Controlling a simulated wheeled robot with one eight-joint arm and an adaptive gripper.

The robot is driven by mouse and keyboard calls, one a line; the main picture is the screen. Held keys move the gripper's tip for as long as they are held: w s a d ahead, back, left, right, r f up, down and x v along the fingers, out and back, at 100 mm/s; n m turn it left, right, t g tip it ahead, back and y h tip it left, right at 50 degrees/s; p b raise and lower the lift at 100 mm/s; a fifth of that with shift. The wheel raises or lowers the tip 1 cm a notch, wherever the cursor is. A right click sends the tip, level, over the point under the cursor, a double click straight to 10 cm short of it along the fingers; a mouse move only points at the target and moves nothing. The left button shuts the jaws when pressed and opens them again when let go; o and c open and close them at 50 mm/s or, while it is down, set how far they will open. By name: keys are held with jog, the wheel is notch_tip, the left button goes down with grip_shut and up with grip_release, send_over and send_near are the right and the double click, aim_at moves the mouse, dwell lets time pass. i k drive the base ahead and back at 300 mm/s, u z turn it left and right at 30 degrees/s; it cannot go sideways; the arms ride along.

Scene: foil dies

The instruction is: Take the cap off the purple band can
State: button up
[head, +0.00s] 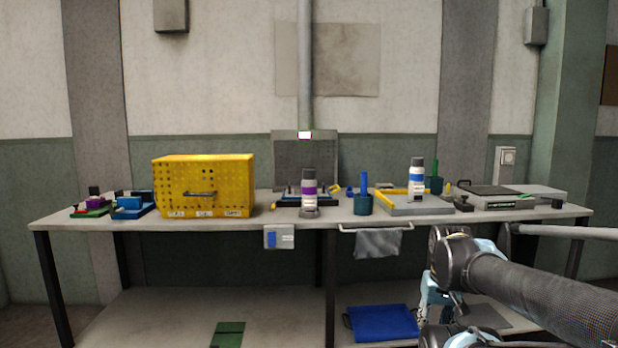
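My arm shows at the lower right, in front of the bench and well apart from the can. I cannot make out my gripper's fingers.
The workbench (270,224) holds a yellow perforated box (180,187) left of the can. A blue band can (416,184) stands on a yellow-edged tray (400,211) at right. A cloth (378,243) hangs from the front rail.

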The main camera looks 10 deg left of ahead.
aim_at(308, 187)
jog(key=i, duration=1)
